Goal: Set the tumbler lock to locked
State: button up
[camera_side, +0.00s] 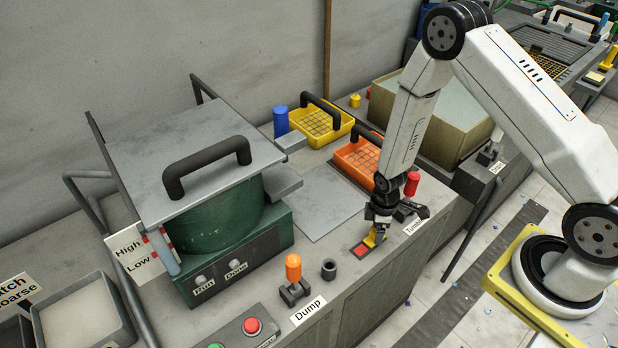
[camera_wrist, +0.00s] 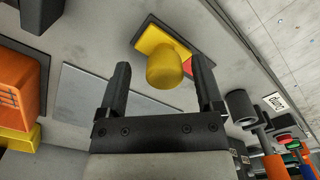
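The tumbler lock is a yellow knob (camera_side: 375,238) on a small dark-framed plate (camera_side: 361,250) with a red area showing, on the bench top near the label reading "Tumbl…" (camera_side: 414,226). In the wrist view the yellow knob (camera_wrist: 166,68) stands on a yellow slide, with a bit of red (camera_wrist: 188,67) beside it. My gripper (camera_side: 381,226) is over the lock, pointing down. In the wrist view my gripper (camera_wrist: 163,78) is open, one finger on each side of the knob, with visible gaps. Contact with the knob cannot be told.
A red-handled lever (camera_side: 412,183) stands close behind my gripper. An orange basket (camera_side: 357,160) and a flat grey plate (camera_side: 318,203) lie behind the lock. A dark ring (camera_side: 329,269) and the orange-handled Dump lever (camera_side: 293,268) are to the left. The bench's front edge is near.

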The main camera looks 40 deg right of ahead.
jog(key=shift+r, duration=0.15)
jog(key=shift+r, duration=3.75)
jog(key=shift+r, duration=0.5)
jog(key=s+a+r+m+t, duration=0.1)
jog(key=s+r+m, duration=0.2)
jog(key=r, duration=0.5)
jog(key=s+a+r+m+t, duration=0.1)
jog(key=s+r+m, duration=0.2)
jog(key=r+m, duration=0.3)
notch_tip(320, 180, up, 3)
jog(key=shift+s+a+t, duration=0.2)
jog(key=shift+a+t, duration=0.05)
jog(key=shift+t, duration=0.05)
